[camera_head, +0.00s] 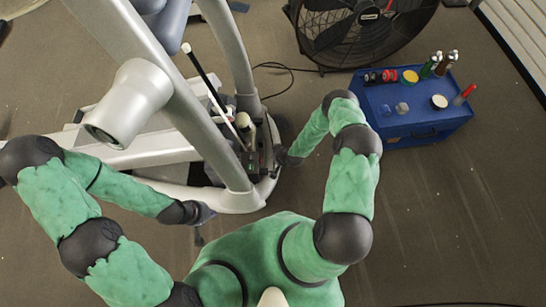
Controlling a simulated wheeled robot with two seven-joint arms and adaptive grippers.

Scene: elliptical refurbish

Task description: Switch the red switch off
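The grey elliptical machine (225,145) stands at the upper left. Its open drive area (256,150), with dark parts inside, is at its lower end. I cannot make out a red switch there; it is too small or hidden. My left gripper (203,213) is low beside the machine's lower frame, at its near side. My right gripper (284,158) is at the right edge of the open drive area, close to the dark parts. Whether it touches them cannot be told. Both grippers are small and dark, and their fingers cannot be made out.
A blue box (425,128) stands at the right, with bottles, small round items and a red-handled item (464,95) on top. A large black fan (358,30) stands at the back, with a cable (290,72) on the floor. The floor at the lower right is clear.

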